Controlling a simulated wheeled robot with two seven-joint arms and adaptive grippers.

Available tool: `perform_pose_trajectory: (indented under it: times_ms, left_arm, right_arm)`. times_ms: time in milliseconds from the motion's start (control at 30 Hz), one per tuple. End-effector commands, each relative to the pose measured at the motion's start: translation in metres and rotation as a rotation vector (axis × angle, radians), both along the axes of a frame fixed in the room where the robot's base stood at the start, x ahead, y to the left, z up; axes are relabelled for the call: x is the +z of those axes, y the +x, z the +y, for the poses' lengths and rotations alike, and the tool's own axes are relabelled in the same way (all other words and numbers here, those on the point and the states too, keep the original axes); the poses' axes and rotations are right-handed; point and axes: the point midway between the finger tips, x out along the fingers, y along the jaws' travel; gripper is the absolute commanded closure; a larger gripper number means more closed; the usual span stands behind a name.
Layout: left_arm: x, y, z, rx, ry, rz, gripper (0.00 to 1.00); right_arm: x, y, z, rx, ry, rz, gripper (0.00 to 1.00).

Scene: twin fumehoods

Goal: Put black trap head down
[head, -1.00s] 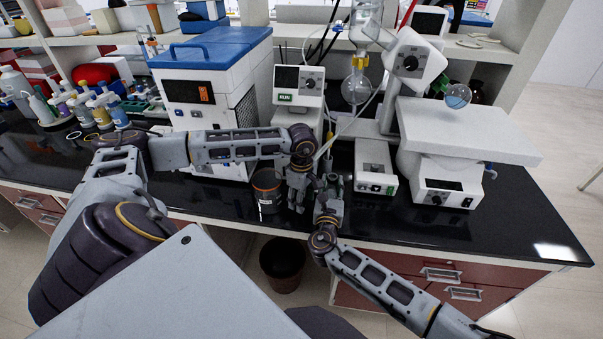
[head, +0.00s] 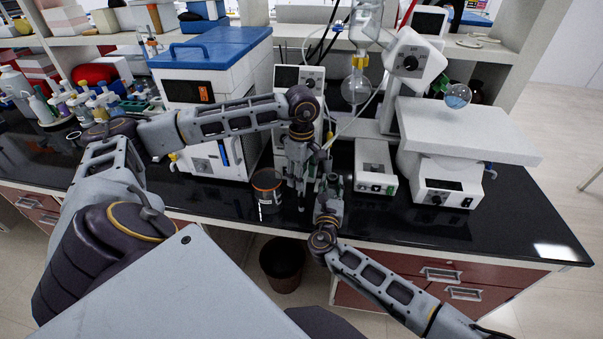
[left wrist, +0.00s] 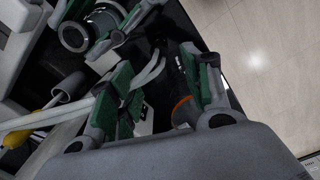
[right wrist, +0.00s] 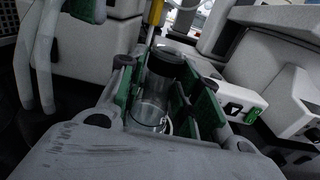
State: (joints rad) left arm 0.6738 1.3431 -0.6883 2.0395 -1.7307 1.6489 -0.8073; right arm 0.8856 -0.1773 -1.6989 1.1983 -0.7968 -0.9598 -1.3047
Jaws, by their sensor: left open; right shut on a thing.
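My right gripper (right wrist: 158,95) is shut on a clear glass vessel with a dark band near its top (right wrist: 165,65). In the left wrist view, the vessel's round flanged end (left wrist: 74,37) shows between green-padded fingers. In the head view, my right gripper (head: 328,180) is above the black bench, beside my left gripper (head: 297,182). My left gripper is open, fingers pointing down. A dark jar with an orange band (head: 267,190) stands on the bench left of it. The left wrist view shows a dark orange-ringed thing (left wrist: 184,105) by the fingers. I cannot tell which part is the black trap head.
A blue-lidded white machine (head: 210,90) stands at left. A small white control box (head: 374,168) and a white stirrer-like unit (head: 440,180) stand at right. The bench front edge is close. A bin (head: 283,262) stands on the floor below.

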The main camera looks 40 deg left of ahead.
Motion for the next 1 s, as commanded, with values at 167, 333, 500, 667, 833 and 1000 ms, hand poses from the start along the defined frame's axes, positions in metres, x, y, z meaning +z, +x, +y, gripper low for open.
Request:
perform_pose_trajectory:
  times_ms: [167,333,500,667,833,1000]
  left_arm:
    - [0.016,0.0,0.0,0.0,0.0,0.0,0.51]
    - [0.021,0.0,0.0,0.0,-0.001,0.0,0.51]
    - [0.021,0.0,0.0,0.0,0.0,0.001,0.51]
    - [0.021,0.0,0.0,0.0,0.0,0.001,0.51]
    - [0.021,0.0,0.0,0.0,0.0,0.001,0.51]
    - [0.021,0.0,0.0,0.0,0.0,0.001,0.51]
  right_arm:
    - [-0.001,0.0,0.0,0.0,-0.001,0.002,0.8]
    - [-0.001,0.0,0.0,0.0,-0.001,0.002,0.8]
    - [-0.001,0.0,0.0,0.0,-0.001,0.002,0.8]
    - [-0.001,0.0,0.0,0.0,-0.001,0.002,0.8]
    - [-0.001,0.0,0.0,0.0,-0.001,0.002,0.54]
    - [-0.001,0.0,0.0,0.0,-0.001,0.001,0.41]
